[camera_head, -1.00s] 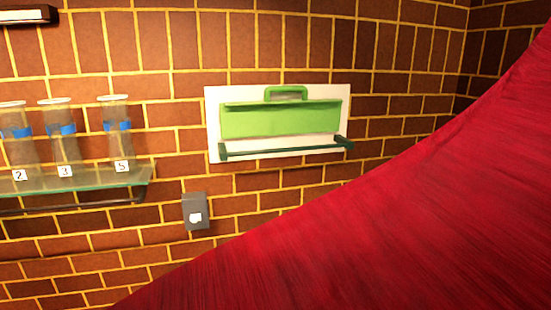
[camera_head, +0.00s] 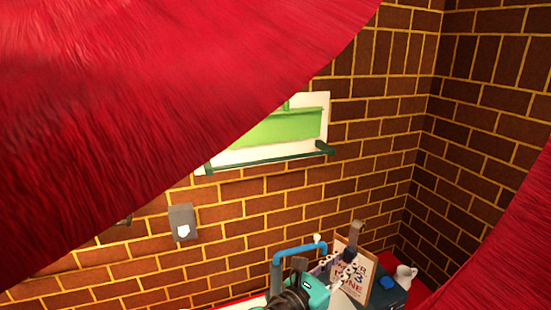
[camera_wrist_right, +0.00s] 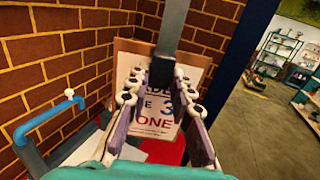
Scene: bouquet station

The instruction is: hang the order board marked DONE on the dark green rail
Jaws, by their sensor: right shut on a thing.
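The order board (camera_head: 362,284) has a tan backing and a white sheet with lettering ending in ONE and a blue 3. It also shows in the right wrist view (camera_wrist_right: 150,128), partly covered by the fingers. My right gripper (camera_head: 343,268) is shut on the board at a grey upright piece at its top; its fingers (camera_wrist_right: 163,78) close around that piece in the wrist view. The dark green rail (camera_head: 262,162) runs along the bottom of a white wall panel, up and left of the gripper, and is empty. My left gripper is not in view.
A bright green piece (camera_head: 285,128) sits above the rail on the white panel (camera_head: 323,112). A grey wall box (camera_head: 182,222) is below left. Red shapes block the head view's upper left and right.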

